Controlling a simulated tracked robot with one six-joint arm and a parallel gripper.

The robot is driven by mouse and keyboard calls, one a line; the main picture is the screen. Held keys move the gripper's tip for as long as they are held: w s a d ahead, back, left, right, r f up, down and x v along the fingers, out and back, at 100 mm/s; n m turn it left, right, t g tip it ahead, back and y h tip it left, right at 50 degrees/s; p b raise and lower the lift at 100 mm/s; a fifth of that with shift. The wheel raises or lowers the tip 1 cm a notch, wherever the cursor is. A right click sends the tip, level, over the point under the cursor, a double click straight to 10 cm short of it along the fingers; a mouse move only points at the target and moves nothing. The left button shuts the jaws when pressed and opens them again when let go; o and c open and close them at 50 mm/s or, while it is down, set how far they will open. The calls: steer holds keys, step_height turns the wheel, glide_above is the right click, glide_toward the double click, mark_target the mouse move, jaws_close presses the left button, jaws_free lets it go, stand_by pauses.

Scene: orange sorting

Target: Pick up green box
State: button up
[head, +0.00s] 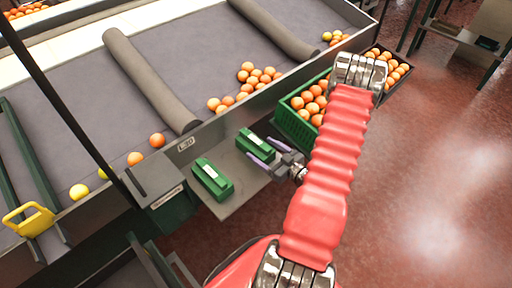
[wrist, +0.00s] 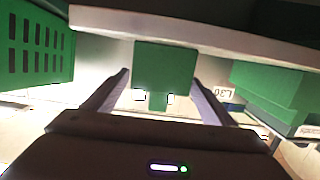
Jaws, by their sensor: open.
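A small green box (head: 254,141) with a pale label on top sits on the grey shelf beside the conveyor. My gripper (head: 259,148) is open, with its purple fingers at the near end of this box. In the wrist view the same green box (wrist: 165,65) is centred between the open fingers (wrist: 161,76), with a gap on each side. I cannot tell how far the fingers reach along it. A second green box (head: 212,179) lies further left on the shelf; it shows at the right in the wrist view (wrist: 270,88).
A green crate (head: 292,126) of oranges stands right of the shelf, close to my arm; its slotted wall shows at the left in the wrist view (wrist: 38,50). The conveyor (head: 200,75) with loose oranges runs behind. Red floor (head: 430,190) is clear at right.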

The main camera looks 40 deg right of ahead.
mark_target(255, 145)
steer(key=shift+w+a+f, duration=0.1)
steer(key=shift+w+f, duration=0.1)
steer(key=shift+w, duration=0.95)
steer(key=shift+w+f, duration=0.2)
steer(key=shift+w, duration=0.95)
steer(key=shift+c, duration=0.7)
steer(key=c, duration=1.2)
